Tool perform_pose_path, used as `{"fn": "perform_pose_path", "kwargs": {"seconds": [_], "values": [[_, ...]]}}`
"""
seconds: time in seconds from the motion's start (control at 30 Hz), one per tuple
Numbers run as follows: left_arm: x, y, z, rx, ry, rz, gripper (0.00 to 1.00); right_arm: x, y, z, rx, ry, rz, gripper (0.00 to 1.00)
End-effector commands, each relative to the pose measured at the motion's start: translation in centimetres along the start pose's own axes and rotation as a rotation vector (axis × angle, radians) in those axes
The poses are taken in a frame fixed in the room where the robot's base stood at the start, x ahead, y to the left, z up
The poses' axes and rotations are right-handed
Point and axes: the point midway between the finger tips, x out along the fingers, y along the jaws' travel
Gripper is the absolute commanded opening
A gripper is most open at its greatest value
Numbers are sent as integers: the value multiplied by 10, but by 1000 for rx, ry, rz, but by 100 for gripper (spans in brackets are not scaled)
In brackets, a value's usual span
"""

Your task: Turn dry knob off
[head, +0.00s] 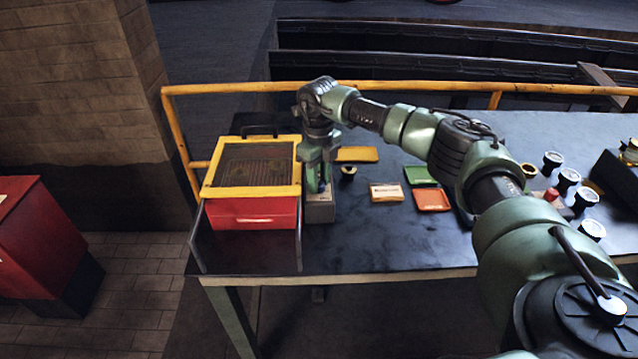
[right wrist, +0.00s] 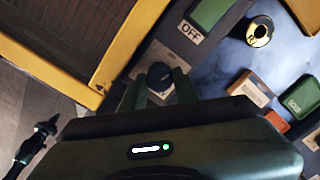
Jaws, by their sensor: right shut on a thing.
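My right gripper (head: 318,186) points down over a small grey control box (head: 320,211) at the left part of the table. In the right wrist view its two fingers (right wrist: 158,90) are shut on a dark round knob (right wrist: 158,74), one finger on each side. A white "OFF" label (right wrist: 190,33) lies on the box above and right of the knob, beside a green block (right wrist: 208,12). I cannot read which way the knob points. The head view hides the knob behind the gripper. My left gripper is not in the head view.
A yellow-framed mesh screen (head: 253,167) over a red box (head: 252,213) stands close on the left. Right of the gripper lie a small dark gauge (head: 348,173), a cream block (head: 386,192), a green tray (head: 420,175) and an orange tray (head: 432,199). A yellow rail (head: 420,87) runs behind.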

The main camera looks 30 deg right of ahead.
Motion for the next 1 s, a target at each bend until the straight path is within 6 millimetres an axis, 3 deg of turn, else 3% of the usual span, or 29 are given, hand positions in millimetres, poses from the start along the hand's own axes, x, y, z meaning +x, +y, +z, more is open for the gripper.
{"fn": "perform_pose_path", "kwargs": {"seconds": [0.4,1.0], "values": [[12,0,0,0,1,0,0,0,-1,0,-243,-2,-1,0],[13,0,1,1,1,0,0,-1,-1,1,-301,-3,-1,0]]}}
